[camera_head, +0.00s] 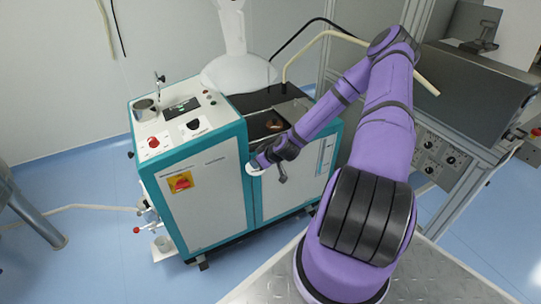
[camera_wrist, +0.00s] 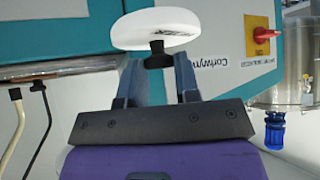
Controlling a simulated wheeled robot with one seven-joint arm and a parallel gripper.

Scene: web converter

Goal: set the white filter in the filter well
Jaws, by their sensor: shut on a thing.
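The white filter (camera_wrist: 155,30) is a round white disc with a short black stem (camera_wrist: 157,56) under it. My gripper (camera_wrist: 158,64) is shut on this stem, and the disc sits beyond the fingertips. In the head view my gripper (camera_head: 262,163) is in front of the machine's upper front edge, with a bit of the white filter (camera_head: 254,169) showing at its tip. I cannot tell for sure which opening is the filter well. A round metal-rimmed opening (camera_head: 145,107) is at the machine's top left, and a dark recess (camera_head: 268,122) with a brownish round thing is at its top right.
The white and teal machine (camera_head: 205,185) stands close behind my gripper. Its top carries a red button (camera_head: 153,142) and a small screen (camera_head: 182,107). A yellow panel with a red switch (camera_head: 180,182) is on its front. A grey cabinet (camera_head: 475,95) stands at right.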

